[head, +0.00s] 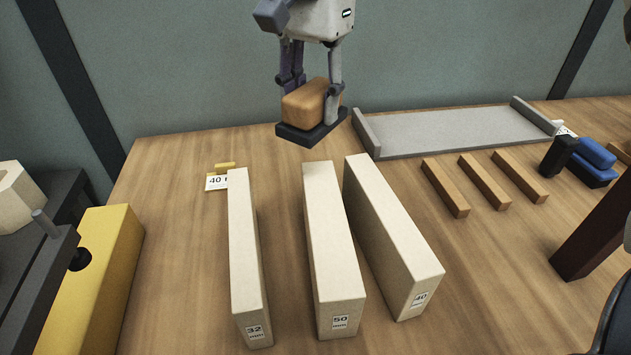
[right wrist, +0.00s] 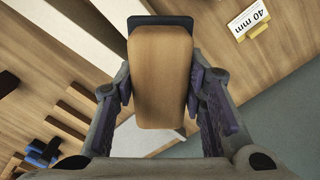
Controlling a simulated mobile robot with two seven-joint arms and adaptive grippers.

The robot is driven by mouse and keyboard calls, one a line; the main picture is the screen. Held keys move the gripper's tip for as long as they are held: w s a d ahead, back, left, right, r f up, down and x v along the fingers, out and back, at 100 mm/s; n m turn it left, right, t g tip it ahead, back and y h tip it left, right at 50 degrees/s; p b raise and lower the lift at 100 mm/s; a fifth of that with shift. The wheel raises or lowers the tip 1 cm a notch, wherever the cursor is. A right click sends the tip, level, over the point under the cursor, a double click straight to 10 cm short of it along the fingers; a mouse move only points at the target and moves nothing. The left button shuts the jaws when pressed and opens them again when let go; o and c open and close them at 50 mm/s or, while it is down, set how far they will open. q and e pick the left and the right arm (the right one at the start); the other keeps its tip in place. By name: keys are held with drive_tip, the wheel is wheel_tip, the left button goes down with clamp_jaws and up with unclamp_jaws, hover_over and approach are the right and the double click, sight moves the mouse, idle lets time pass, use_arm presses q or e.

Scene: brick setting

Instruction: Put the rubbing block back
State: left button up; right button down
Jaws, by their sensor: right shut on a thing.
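The rubbing block (head: 308,106) has a tan wooden body on a dark base pad. It is held in the air above the far side of the table, behind the cream blocks. My right gripper (head: 312,95) comes down from the top and is shut on its wooden body. In the right wrist view, the block (right wrist: 160,75) lies between the two fingers (right wrist: 160,95), its dark pad (right wrist: 160,22) at the far end. My left gripper is not in view.
Cream blocks marked 32 (head: 245,260), 50 (head: 330,250) and 40 (head: 392,240) stand below. A grey tray (head: 450,130) lies at the back right, with wooden strips (head: 485,180) and blue-black pieces (head: 592,162) nearby.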

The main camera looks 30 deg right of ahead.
drive_tip(key=w+d+f+m+b, duration=0.2)
drive_tip(key=w+d+f+m, duration=0.3)
drive_tip(key=w+f+m, duration=0.5)
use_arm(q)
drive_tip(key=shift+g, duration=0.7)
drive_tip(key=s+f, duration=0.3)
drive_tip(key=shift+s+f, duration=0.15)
use_arm(e)
drive_tip(key=shift+n, duration=0.3)
drive_tip(key=f, duration=0.7)
drive_tip(key=shift+w+d+f, duration=0.25)
drive_tip(key=shift+w+f, duration=0.05)
drive_tip(key=shift+w, duration=0.1)
drive_tip(key=shift+f, duration=0.15)
drive_tip(key=c, duration=1)
unclamp_jaws()
drive_tip(key=shift+f, duration=0.1)
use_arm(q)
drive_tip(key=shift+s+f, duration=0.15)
use_arm(e)
wheel_tip(320, 180, up, 12)
drive_tip(key=shift+r, duration=0.25)
drive_tip(key=shift+f, duration=0.1)
